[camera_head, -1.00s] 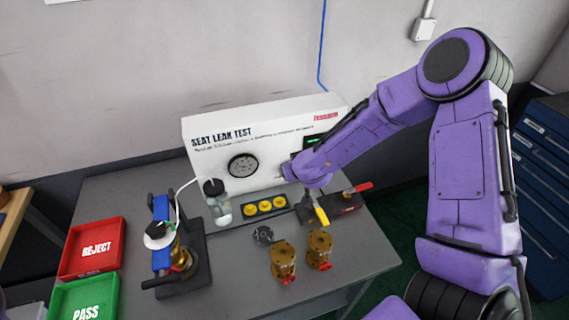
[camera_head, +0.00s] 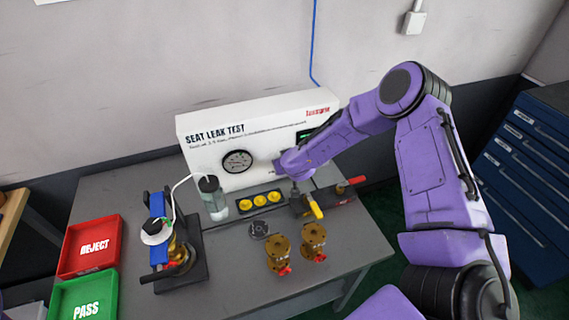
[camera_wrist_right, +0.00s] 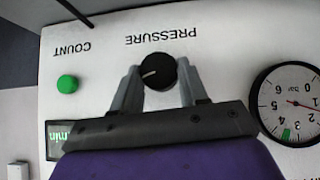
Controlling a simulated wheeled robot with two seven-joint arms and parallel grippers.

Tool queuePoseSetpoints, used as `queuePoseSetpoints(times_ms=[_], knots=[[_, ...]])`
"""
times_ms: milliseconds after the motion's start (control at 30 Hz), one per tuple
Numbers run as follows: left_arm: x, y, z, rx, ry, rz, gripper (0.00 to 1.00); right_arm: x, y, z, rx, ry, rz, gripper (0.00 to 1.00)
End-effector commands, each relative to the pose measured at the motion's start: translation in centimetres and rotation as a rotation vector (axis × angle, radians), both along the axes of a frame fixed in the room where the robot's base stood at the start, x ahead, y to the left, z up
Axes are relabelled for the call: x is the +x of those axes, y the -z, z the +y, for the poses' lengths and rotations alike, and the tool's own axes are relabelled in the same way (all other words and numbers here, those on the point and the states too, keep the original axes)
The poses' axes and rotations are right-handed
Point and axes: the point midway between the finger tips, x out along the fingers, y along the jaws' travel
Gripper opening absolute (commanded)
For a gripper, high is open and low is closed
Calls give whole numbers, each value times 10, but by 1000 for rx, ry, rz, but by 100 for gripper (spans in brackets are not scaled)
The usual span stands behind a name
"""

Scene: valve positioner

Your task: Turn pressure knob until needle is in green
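The black pressure knob (camera_wrist_right: 158,71) with a white pointer line sits on the white panel, under the upside-down word PRESSURE in the right wrist view. My right gripper (camera_wrist_right: 159,80) has one finger on each side of it, close against its edges, and looks shut on it. In the head view my right gripper (camera_head: 279,165) is at the panel face and hides the knob. The gauge (camera_wrist_right: 290,103) shows its needle pointing right, apart from the small green band (camera_wrist_right: 286,133). The gauge also shows in the head view (camera_head: 237,161). My left gripper is not in view.
A green COUNT button (camera_wrist_right: 67,84) and a green-lit display (camera_wrist_right: 60,135) are beside the knob. Below the panel are a bottle (camera_head: 213,198), a tray of yellow parts (camera_head: 260,201), brass valves (camera_head: 279,254) and a clamp fixture (camera_head: 180,255). Red (camera_head: 70,269) and green (camera_head: 62,311) trays lie left.

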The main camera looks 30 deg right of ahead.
Motion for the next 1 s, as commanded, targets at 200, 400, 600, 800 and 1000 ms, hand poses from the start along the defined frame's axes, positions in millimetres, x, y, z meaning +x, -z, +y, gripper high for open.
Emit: queuePoseSetpoints(times_ms=[200,400,600,800,1000], knots=[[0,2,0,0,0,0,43,0,0,0,16,1,-5,13],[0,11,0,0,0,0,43,0,2,-2,92,3,-23,13],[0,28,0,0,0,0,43,0,4,-5,238,3,-61,13],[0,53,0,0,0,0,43,-1,6,-7,423,2,-107,13],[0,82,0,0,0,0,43,-1,9,-10,608,3,-152,13]])
